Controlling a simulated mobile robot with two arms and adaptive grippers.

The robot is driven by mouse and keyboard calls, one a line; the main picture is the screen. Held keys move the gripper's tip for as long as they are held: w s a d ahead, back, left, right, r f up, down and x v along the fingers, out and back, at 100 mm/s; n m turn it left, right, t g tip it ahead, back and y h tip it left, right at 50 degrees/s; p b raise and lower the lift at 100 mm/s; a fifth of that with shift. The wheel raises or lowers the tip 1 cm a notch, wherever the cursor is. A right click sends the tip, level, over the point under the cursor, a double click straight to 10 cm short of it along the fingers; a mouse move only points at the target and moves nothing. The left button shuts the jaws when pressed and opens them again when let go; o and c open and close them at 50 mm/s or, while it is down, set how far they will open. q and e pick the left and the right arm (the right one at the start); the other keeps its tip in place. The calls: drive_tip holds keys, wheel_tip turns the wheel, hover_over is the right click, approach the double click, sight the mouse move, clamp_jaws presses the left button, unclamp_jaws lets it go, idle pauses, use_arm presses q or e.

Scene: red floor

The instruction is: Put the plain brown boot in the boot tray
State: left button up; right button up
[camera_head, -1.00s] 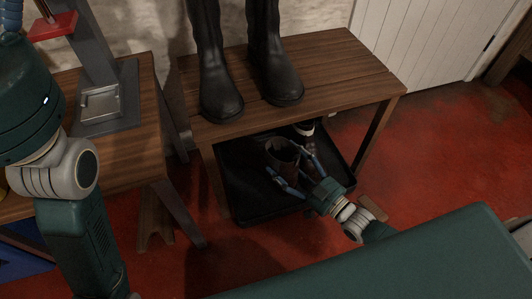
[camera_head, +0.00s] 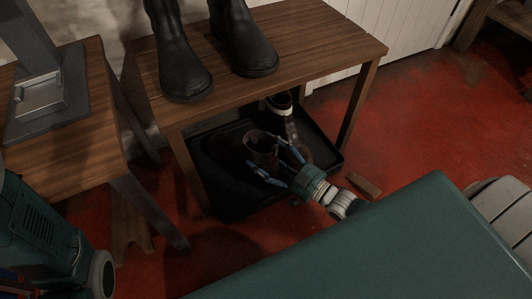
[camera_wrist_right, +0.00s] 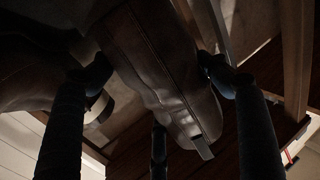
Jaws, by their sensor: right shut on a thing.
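The black boot tray (camera_head: 222,208) lies on the floor under the wooden bench. A plain brown boot (camera_head: 262,148) is upright over the tray in the head view. My right gripper (camera_head: 279,163) reaches in from the front right with its blue fingers around this boot. In the right wrist view the brown boot (camera_wrist_right: 160,65) fills the space between the dark fingers. Whether its sole touches the tray is hidden. A second dark brown boot with a pale band (camera_head: 280,101) is just behind it, and the band shows in the wrist view (camera_wrist_right: 98,108). My left gripper is out of view.
The bench top (camera_head: 310,40) is close above, with a pair of tall black boots (camera_head: 245,45) on it. Bench legs (camera_head: 358,105) flank the tray. A small wooden block (camera_head: 363,185) lies on the red floor. A wooden table (camera_head: 70,115) stands at left.

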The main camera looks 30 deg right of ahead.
drive_tip(key=shift+f+b, duration=0.55)
drive_tip(key=shift+f, duration=0.15)
idle(0.5)
drive_tip(key=o, duration=2)
drive_tip(key=shift+f, duration=0.1)
